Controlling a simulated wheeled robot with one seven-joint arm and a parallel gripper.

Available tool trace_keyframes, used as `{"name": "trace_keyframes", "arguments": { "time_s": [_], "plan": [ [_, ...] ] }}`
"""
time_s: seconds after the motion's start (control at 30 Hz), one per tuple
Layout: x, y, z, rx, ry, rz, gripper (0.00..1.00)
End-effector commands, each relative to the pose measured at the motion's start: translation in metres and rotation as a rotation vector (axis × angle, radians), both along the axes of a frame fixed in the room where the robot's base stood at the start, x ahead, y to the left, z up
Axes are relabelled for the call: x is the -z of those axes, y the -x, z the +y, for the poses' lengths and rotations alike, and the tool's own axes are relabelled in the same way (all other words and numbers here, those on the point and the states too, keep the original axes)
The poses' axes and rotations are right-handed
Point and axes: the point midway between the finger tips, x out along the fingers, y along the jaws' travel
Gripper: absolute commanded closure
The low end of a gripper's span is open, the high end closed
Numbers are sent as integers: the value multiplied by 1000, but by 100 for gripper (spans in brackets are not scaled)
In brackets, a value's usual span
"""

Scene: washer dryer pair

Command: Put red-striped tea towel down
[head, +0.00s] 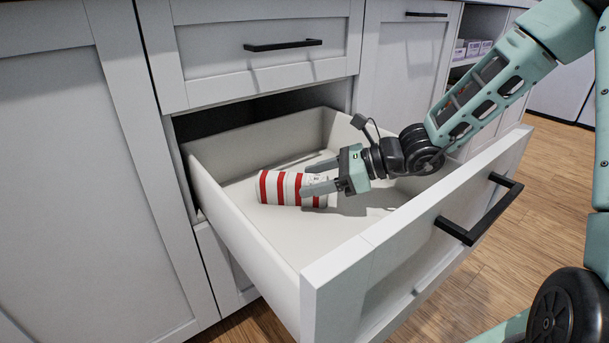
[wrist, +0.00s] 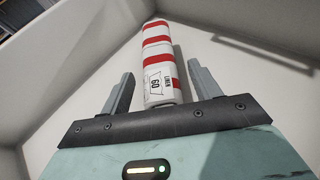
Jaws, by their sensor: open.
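The red-striped tea towel (head: 278,187) is a white roll with red bands. It lies inside the open drawer (head: 243,247), towards its left side. In the wrist view the towel (wrist: 159,60) shows a printed label and points away from my gripper. My gripper (head: 318,178) reaches low into the drawer, with its fingers on either side of the towel's near end. In the wrist view my gripper (wrist: 160,92) is open, with a gap between each finger and the towel. The near finger hides part of the towel in the head view.
The drawer is otherwise empty, with free floor around the towel. Its front has a black handle (head: 478,212). A closed drawer (head: 268,47) sits above it. Cabinet doors (head: 80,180) stand at the left, and a shelf with boxes (head: 475,48) is at the back right.

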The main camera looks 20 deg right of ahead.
Motion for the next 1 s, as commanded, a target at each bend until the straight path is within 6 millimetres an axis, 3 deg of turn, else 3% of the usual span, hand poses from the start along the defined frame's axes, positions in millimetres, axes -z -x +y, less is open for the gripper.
{"name": "trace_keyframes", "arguments": {
  "time_s": [0.03,0.33,0.87,1.0],
  "plan": [
    [-10,3,-9,4,0,1,38],
    [-19,18,-37,1,0,0,38],
    [-18,20,-38,0,-1,0,38],
    [-28,19,-38,0,-1,0,38]
  ]
}}
